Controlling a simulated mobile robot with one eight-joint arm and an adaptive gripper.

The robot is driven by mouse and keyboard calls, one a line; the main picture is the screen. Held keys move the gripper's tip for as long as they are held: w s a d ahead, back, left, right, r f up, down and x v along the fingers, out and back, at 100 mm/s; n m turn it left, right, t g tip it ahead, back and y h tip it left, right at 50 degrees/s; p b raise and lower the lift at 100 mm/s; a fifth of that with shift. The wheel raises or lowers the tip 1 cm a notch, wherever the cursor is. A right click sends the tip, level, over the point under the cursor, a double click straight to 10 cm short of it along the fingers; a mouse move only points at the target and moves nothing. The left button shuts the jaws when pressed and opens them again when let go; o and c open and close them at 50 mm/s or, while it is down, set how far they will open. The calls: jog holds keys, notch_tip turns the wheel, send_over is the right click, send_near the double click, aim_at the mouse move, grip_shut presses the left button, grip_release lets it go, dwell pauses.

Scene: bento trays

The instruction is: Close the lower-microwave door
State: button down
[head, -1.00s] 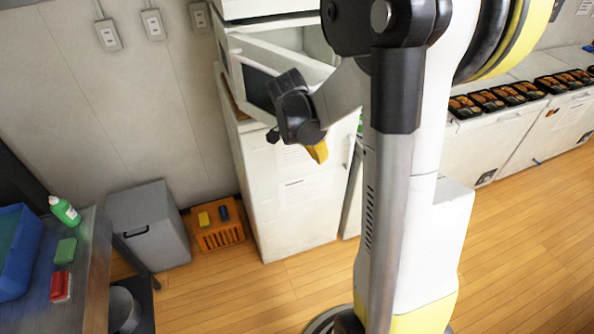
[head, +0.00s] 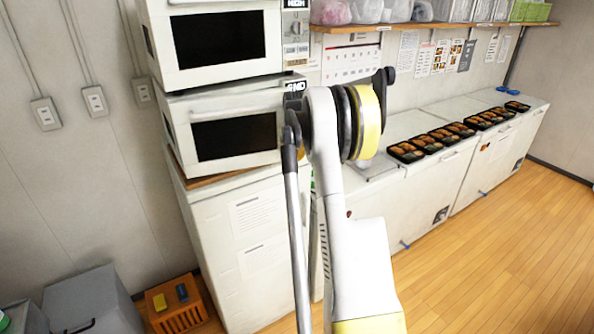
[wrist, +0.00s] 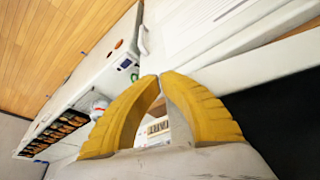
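The lower microwave (head: 182,135) is white and sits under another microwave on the cabinet. Its door (head: 240,100), with a dark window, looks flush or nearly flush with the front; I cannot tell if a small gap is left. In the wrist view the dark window (wrist: 285,112) is at the right. My gripper (wrist: 159,77) has yellow fingers with their tips together and nothing between them. In the head view it is mostly hidden behind my arm, by the door's right side. Contact with the door cannot be made out.
The upper microwave (head: 150,48) looks shut. A white cabinet (head: 215,225) stands below. An orange crate (head: 175,318) and a grey bin (head: 90,300) are on the floor at left. Bento trays (head: 405,152) line white freezers at right. The wooden floor at right is clear.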

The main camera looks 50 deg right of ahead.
jog(key=shift+n, duration=0.8)
jog(key=shift+w+d, duration=0.35)
jog(key=shift+w, duration=0.3)
jog(key=shift+w+d, duration=0.4)
jog(key=shift+w, duration=0.3)
jog(key=shift+w+d, duration=0.35)
jog(key=shift+w, duration=0.3)
